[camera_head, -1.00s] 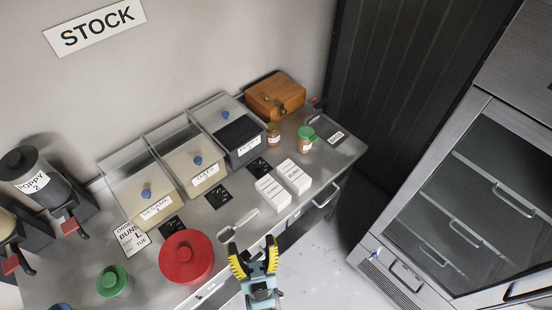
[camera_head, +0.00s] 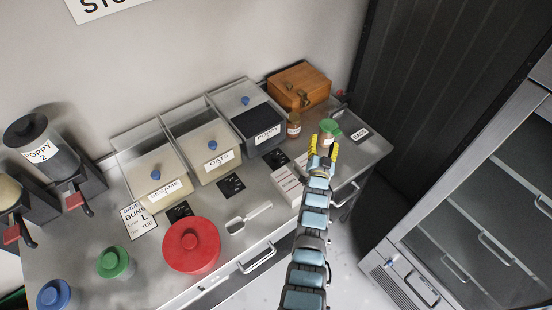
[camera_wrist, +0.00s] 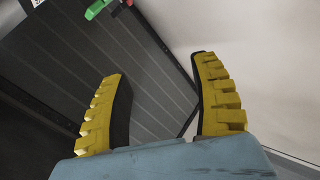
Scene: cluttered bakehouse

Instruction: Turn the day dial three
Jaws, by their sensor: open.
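I cannot clearly make out a day dial in either view. A small jar with a green top (camera_head: 331,128) stands at the right end of the steel counter. My gripper (camera_head: 323,152) is open, its yellow fingers close in front of this jar and partly hiding its body; I cannot tell whether they touch it. In the wrist view my gripper (camera_wrist: 158,70) is open with nothing between the fingers. A green piece (camera_wrist: 97,8) and a red piece show at the top edge there, beyond the fingers.
A brown jar (camera_head: 293,127), a wooden box (camera_head: 300,87) and a dark tag plate (camera_head: 360,133) are nearby. White cartons (camera_head: 287,183) lie beside my arm. Clear bins (camera_head: 215,150) line the wall.

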